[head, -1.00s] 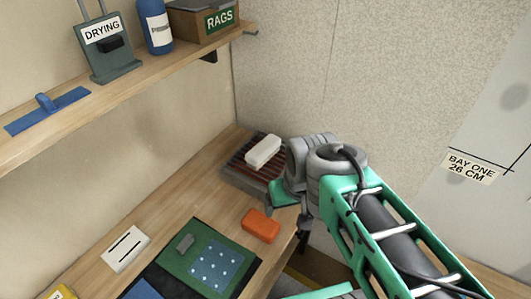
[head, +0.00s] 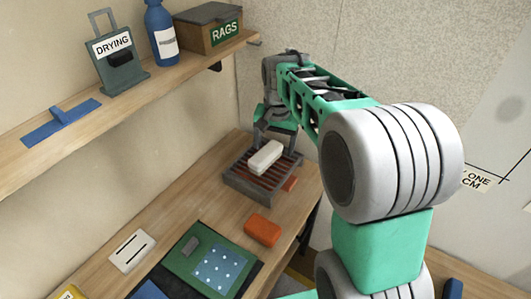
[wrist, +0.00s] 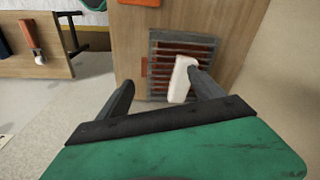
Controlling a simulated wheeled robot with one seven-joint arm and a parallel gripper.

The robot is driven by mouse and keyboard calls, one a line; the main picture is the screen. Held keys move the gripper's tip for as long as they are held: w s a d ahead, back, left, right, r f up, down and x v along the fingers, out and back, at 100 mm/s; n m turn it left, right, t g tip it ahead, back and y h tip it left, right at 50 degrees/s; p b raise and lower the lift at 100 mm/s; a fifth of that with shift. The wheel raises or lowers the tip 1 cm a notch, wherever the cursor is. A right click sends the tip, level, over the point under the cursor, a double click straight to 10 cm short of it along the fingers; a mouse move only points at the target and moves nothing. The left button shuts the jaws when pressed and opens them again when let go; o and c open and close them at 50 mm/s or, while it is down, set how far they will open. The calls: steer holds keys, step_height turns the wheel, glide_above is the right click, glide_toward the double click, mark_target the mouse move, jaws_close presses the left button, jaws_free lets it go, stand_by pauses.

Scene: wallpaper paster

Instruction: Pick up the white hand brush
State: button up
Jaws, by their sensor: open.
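A white oblong block, which I take for the white hand brush (head: 266,157), lies on a dark slatted rack (head: 238,185) at the bench's far end. Its bristles cannot be made out. My gripper (head: 274,139) is open and empty, just behind and above the brush in the head view. In the wrist view the brush (wrist: 181,80) shows beyond the fingertips, closer to the right finger, which hides part of it. My gripper (wrist: 162,80) seems still apart from it.
An orange block (head: 262,229) and a green board (head: 186,262) lie on the bench nearer me. A small orange piece (head: 290,184) is beside the rack. A shelf (head: 90,122) runs above the bench along the left wall.

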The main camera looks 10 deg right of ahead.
steer(key=w+f+m+g+p, duration=0.1)
steer(key=w+f+m+p, duration=0.2)
steer(key=w, duration=0.5)
steer(key=m, duration=0.2)
glide_above(266, 151)
steer(key=shift+g, duration=0.3)
steer(key=f, duration=0.5)
steer(key=shift+d+f, duration=0.2)
steer(key=shift+f, duration=0.15)
steer(key=f, duration=0.2)
steer(key=f+p, duration=0.1)
steer(key=f, duration=0.2)
steer(key=f+p, duration=0.1)
steer(key=f, duration=0.2)
steer(key=shift+s+a, duration=0.1)
steer(key=shift+a, duration=0.15)
steer(key=c, duration=1.6)
steer(key=shift+r, duration=0.1)
step_height(266, 151, up, 3)
steer(key=shift+b, duration=1.1)
steer(key=s+r+b, duration=0.3)
steer(key=s+r, duration=0.7)
steer(key=s, duration=0.4)
steer(key=shift+b, duration=0.4)
